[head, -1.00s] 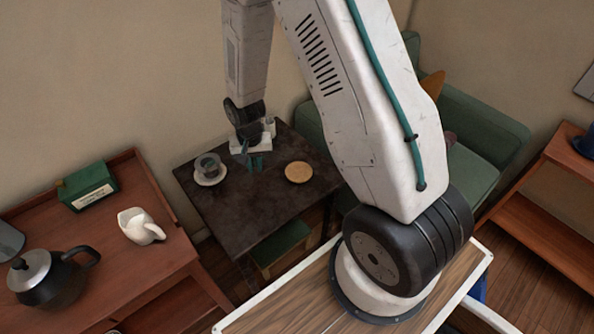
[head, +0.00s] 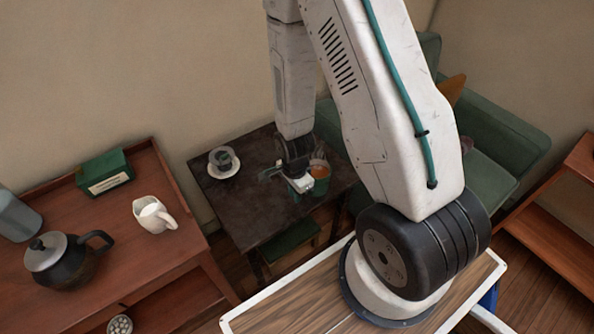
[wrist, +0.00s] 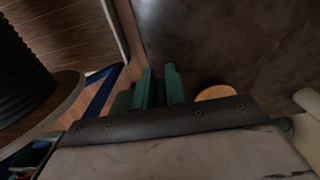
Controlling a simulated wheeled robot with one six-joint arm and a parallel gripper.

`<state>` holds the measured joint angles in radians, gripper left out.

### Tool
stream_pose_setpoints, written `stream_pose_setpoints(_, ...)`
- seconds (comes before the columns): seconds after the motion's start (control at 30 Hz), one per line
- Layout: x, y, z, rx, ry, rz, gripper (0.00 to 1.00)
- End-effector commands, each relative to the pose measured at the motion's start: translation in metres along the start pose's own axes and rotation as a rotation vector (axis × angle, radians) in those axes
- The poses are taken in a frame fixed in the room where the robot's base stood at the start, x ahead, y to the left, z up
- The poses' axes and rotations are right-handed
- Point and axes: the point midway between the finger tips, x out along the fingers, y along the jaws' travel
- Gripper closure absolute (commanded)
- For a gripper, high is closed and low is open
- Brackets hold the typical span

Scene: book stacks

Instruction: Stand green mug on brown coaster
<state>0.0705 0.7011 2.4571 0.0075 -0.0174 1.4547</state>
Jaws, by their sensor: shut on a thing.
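My gripper (head: 302,188) is low over the dark table, near its right side, and is shut on the green mug (head: 321,187). Only a small green part of the mug shows in the head view; the gripper and wrist hide much of it. In the wrist view, the coaster (wrist: 215,92) shows just right of the green fingers (wrist: 162,90), partly cut off by the gripper body. I cannot tell whether the mug touches the coaster.
A dark grey cup (head: 222,158) on a white saucer stands on the table's left part. The dark table (head: 250,215) is clear at its front. A reddish wooden cabinet at left holds a kettle (head: 62,260), a white jug (head: 153,214) and a green box (head: 104,171).

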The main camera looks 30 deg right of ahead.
Motion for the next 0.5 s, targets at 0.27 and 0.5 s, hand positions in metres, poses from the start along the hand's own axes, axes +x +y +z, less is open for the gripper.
stream_pose_setpoints(0.27, 0.006, -0.056, -0.035, 0.001, 0.001, -0.003, 1.00)
stream_pose_setpoints(0.5, 0.010, -0.092, -0.058, -0.001, 0.001, -0.001, 1.00)
